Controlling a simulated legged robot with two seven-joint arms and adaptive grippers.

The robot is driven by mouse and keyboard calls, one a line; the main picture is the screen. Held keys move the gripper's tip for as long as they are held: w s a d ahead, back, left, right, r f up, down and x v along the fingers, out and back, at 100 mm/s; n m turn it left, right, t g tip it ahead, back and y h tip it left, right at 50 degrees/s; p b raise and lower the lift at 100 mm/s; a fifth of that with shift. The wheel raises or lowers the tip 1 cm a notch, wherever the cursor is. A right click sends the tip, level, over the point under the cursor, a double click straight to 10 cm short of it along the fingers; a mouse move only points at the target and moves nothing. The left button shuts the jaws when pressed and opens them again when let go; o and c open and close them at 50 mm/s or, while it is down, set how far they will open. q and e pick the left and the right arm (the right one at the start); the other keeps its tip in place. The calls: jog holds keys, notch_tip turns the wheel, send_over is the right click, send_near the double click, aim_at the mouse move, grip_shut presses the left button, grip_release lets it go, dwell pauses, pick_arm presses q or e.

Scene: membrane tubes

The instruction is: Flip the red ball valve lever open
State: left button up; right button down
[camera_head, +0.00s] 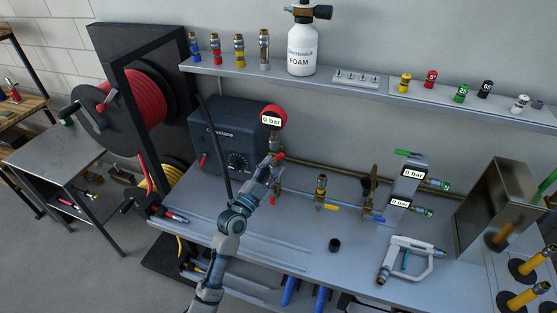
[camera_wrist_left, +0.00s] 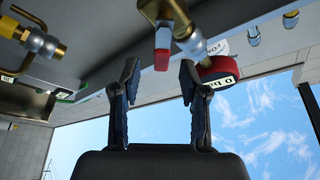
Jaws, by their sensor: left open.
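In the left wrist view, a red lever (camera_wrist_left: 162,46) hangs from a brass valve fitting, just ahead of my left gripper (camera_wrist_left: 158,76). The gripper's two dark fingers are apart, and the lever's end shows between their tips. I cannot tell whether they touch it. In the head view, my left gripper (camera_head: 270,167) reaches over the bench to the pipework below a red gauge (camera_head: 272,112) reading 0 bar. Red parts show beside it, but the arm partly hides the valve. The gauge also shows in the wrist view (camera_wrist_left: 212,70), right of the fingers. My right gripper is not in view.
A dark machine box (camera_head: 235,142) stands left of the gauge. A valve with a yellow lever (camera_head: 321,190) is to the right on the bench (camera_head: 300,228). A white frame-shaped tool (camera_head: 412,258) lies at front right. A shelf (camera_head: 350,85) runs above.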

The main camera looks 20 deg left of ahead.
aim_at(276, 159)
pick_arm(q)
jog(key=x, duration=0.2)
jog(key=shift+w+d, duration=0.1)
jog(key=shift+w, duration=0.25)
jog(key=shift+d+r, duration=0.1)
jog(key=shift+d, duration=0.2)
jog(key=shift+c, duration=1.2)
jog(key=shift+d, duration=0.1)
grip_shut()
jog(key=shift+s+a, duration=0.1)
jog(key=shift+a, duration=0.65)
jog(key=shift+d+f, duration=0.15)
jog(key=shift+f, duration=0.1)
